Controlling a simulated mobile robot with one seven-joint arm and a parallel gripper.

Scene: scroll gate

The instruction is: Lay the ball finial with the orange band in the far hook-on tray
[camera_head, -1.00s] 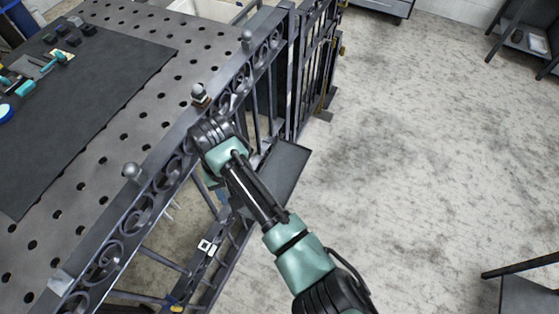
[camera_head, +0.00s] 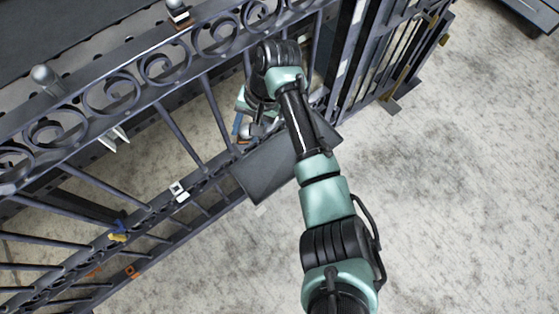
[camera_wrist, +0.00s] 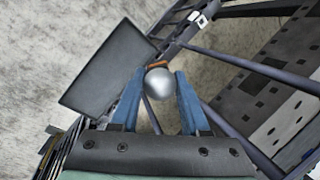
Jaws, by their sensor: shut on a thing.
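My gripper (camera_wrist: 159,76) is shut on a silver ball finial (camera_wrist: 159,85), its blue fingers on either side. An orange band (camera_wrist: 157,64) shows at the ball's far side. In the head view the finial (camera_head: 247,130) hangs below my wrist, beside the gate. A dark flat hook-on tray (camera_head: 280,168) is at the gate's side, just right of and below the finial in that view. In the wrist view the tray (camera_wrist: 108,70) lies left of the finial; its surface looks empty. The height between finial and tray is unclear. I see only one tray.
The scrollwork gate (camera_head: 165,68) runs diagonally, its bars close to my gripper. Other ball finials stand on or near its top, one plain (camera_head: 45,76) and one with a brownish band (camera_head: 178,14). A perforated bench lies behind. The floor (camera_head: 450,200) at right is open.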

